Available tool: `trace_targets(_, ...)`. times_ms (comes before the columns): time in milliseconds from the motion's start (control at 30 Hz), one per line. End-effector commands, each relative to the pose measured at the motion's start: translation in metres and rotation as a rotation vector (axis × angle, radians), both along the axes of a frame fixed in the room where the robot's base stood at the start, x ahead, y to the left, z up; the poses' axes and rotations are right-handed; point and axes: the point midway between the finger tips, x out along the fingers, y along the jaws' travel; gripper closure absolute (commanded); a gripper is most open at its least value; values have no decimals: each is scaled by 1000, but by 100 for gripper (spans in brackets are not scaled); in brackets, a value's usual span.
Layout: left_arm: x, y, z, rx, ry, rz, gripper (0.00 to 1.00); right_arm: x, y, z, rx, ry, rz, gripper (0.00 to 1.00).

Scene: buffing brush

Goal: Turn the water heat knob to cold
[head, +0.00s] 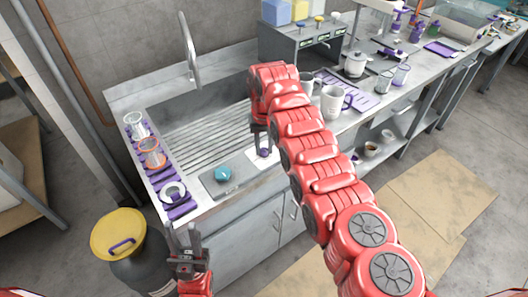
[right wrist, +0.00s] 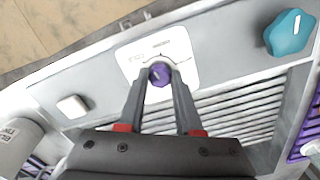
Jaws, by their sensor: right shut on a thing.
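The purple knob (right wrist: 159,74) sits on a white dial plate (right wrist: 178,49) with a curved scale, at the sink's front edge. My right gripper (right wrist: 160,80) is shut on this knob, one finger on each side. The knob has a light pointer line; the lettering on the plate is too small to read. In the head view the knob (head: 264,153) shows just below my right gripper (head: 262,138), and part of the white plate is visible around it. My left gripper (head: 183,240) is open and empty, in front of the sink cabinet's left corner.
A teal knob (head: 222,174) stands on a grey panel left of the plate. The sink basin (head: 205,128) and faucet (head: 190,50) lie behind. Jars on a purple rack (head: 179,212) line the left edge. A yellow-lidded bin (head: 118,235) stands on the floor. Mugs (head: 332,102) are at right.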

Motion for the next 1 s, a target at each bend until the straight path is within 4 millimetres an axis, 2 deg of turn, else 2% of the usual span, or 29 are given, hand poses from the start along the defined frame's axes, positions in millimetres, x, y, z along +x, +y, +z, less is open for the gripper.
trace_targets(33,0,0,-11,0,0,0,60,1,-1,-6,0,-1,40,100)
trace_targets(300,0,0,-30,0,0,0,60,1,0,-3,0,-2,258,100)
trace_targets(633,0,0,-39,0,0,0,60,0,0,0,-1,0,417,100)
trace_targets(1000,0,0,-40,0,0,0,60,0,0,0,0,0,459,100)
